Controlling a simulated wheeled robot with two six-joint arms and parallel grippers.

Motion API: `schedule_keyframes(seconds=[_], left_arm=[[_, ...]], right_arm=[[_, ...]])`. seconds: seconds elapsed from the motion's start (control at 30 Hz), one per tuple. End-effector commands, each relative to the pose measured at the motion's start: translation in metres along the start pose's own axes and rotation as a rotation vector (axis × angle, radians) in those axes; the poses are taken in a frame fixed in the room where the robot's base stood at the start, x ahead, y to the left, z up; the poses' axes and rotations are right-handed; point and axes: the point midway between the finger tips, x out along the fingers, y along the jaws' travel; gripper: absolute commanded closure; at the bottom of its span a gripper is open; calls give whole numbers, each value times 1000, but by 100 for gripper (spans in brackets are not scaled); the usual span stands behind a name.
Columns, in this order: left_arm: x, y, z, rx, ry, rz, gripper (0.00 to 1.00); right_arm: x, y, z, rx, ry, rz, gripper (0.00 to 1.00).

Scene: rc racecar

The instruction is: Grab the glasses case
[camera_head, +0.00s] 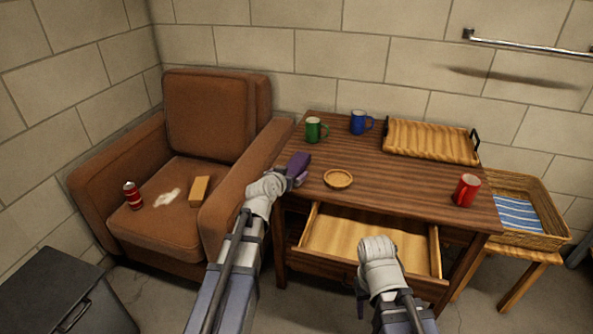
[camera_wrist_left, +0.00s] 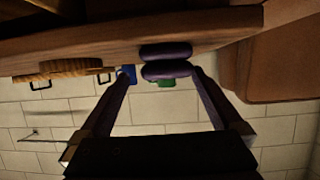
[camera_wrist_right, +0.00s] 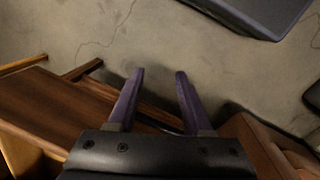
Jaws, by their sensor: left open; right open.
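The glasses case (camera_head: 300,162) is a small purple, rounded case on the left edge of the wooden table. It also shows in the left wrist view (camera_wrist_left: 166,70), where it lies at the fingertips, roughly between them. My left gripper (camera_head: 292,178) is open at the case and partly hides it in the head view. I cannot tell whether the fingers touch it. My right gripper (camera_wrist_right: 160,75) is open and empty, pointing down in front of the open drawer.
The table (camera_head: 400,190) holds a green mug (camera_head: 313,130), a blue mug (camera_head: 358,122), a red mug (camera_head: 466,190), a small bowl (camera_head: 338,179) and a wooden tray (camera_head: 430,140). Its drawer (camera_head: 370,240) stands open. A brown armchair (camera_head: 205,115) is left; a basket (camera_head: 540,238) is right.

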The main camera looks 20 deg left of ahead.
Motion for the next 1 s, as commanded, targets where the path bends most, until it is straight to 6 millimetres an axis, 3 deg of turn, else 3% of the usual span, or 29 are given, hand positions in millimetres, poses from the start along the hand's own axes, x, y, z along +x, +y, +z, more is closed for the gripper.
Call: schedule_keyframes(seconds=[0.37,0.63,1.0], left_arm=[[49,0,3,0,0,0,0],[50,1,1,0,0,-1,1],[50,1,1,0,0,0,43]], right_arm=[[21,-3,-2,-4,1,-2,50],[20,-3,-2,-4,1,-3,50],[20,-3,-2,-4,1,-3,50]])
